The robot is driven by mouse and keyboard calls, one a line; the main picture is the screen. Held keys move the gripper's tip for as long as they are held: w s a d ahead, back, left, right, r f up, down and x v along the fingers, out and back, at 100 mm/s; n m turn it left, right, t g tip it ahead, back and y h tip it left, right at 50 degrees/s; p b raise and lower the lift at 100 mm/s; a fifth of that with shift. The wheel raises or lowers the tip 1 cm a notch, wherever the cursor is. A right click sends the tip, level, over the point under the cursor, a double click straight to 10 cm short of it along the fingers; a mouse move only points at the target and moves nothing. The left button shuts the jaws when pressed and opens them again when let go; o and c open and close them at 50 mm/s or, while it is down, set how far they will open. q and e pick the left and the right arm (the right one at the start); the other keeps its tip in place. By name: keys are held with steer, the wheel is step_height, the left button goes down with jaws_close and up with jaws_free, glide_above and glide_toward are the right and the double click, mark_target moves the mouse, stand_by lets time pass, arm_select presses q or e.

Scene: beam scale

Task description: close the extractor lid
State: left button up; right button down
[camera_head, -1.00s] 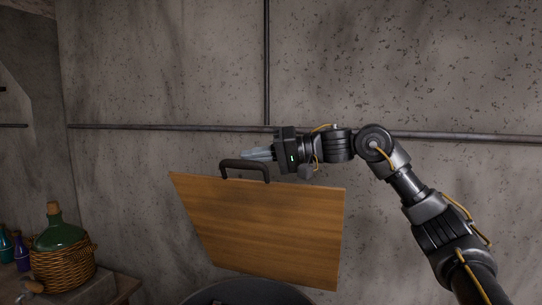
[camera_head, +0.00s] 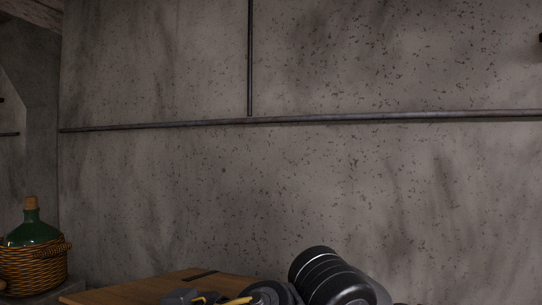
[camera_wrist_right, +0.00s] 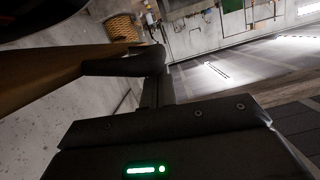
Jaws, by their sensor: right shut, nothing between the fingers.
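The wooden extractor lid (camera_head: 140,288) shows at the bottom of the head view, lying much flatter than upright. Its lower part is cut off by the frame, so I cannot tell whether it is fully down. A short dark strip (camera_head: 203,274) lies near its far edge. In the right wrist view, the lid (camera_wrist_right: 40,75) is a brown board at the left, with a dark bar, seemingly its handle (camera_wrist_right: 120,64), close to my right gripper (camera_wrist_right: 158,88). That gripper is shut and empty; contact with the lid is unclear. My left gripper is not in view.
A green corked bottle in a wicker basket (camera_head: 35,262) stands at the far left. A concrete wall with a horizontal pipe (camera_head: 300,119) is behind.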

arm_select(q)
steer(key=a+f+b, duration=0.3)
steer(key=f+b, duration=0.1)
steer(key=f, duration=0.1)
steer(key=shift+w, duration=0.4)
arm_select(e)
step_height(320, 180, down, 10)
steer(key=s+n, duration=0.1)
steer(key=s, duration=0.1)
steer(key=shift+s+a+n+t, duration=0.25)
steer(key=shift+a+n+t, duration=0.05)
steer(key=shift+a+n, duration=0.15)
steer(key=shift+r, duration=0.1)
